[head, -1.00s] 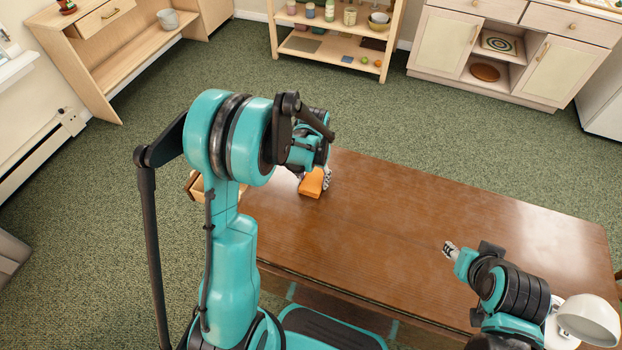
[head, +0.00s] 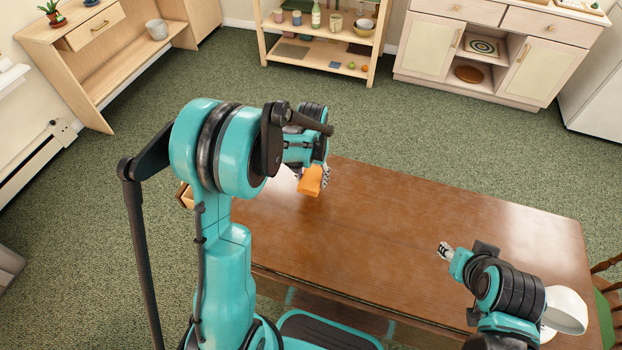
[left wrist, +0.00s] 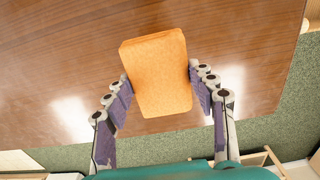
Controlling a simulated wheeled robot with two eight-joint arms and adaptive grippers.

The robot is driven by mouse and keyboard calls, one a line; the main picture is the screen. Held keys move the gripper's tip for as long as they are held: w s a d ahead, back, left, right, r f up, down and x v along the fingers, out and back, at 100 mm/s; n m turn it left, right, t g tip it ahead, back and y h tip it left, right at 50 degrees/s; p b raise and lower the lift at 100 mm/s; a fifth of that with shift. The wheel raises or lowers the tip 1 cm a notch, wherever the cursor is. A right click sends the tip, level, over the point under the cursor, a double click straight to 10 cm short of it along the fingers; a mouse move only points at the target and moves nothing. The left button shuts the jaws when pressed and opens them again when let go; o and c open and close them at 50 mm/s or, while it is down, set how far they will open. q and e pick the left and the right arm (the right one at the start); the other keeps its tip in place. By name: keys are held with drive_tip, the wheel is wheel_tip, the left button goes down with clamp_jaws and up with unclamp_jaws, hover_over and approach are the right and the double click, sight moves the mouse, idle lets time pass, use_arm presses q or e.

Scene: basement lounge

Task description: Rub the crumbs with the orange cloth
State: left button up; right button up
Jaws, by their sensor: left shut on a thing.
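The orange cloth (head: 311,181) is a thick folded block at the left end of the brown wooden table (head: 420,215). My left gripper (head: 313,178) is shut on it. In the left wrist view the cloth (left wrist: 158,75) sits between the two purple-padded fingers (left wrist: 160,92), with the table top behind it. I cannot tell whether the cloth touches the table. I see no crumbs on the table; the left arm hides part of its left end. My right gripper (head: 445,250) is over the table's near right part, apart from the cloth, too small to tell its opening.
A white lamp (head: 566,310) stands by my right arm. A chair (head: 606,300) is at the table's right end. A wooden drawer or box edge (head: 186,195) shows at the left end. The table's middle looks clear. Shelves (head: 318,55) and cabinets (head: 490,50) stand far off.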

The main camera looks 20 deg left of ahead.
use_arm(q)
drive_tip(key=shift+r+p, duration=0.7)
drive_tip(key=shift+r, duration=0.65)
